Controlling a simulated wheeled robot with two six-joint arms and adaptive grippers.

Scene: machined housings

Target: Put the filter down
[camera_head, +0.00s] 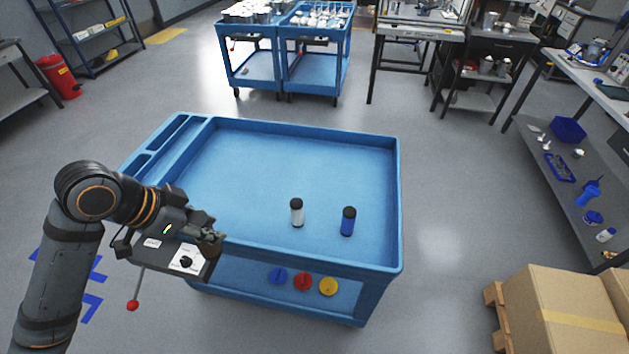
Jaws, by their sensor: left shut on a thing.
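My left gripper (207,234) comes in from the left and is at the front left edge of the blue cart (270,129). It is shut on a small brownish piece, seemingly the filter (210,245), which is mostly hidden by the fingers. I cannot tell how high it is above the cart's rim. My right gripper is not in view.
The tray's middle and back are clear; narrow compartments (163,142) run along its left side. Blue (278,276), red (303,281) and yellow (328,286) discs lie on the lower shelf. A cardboard box (565,310) stands at the front right.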

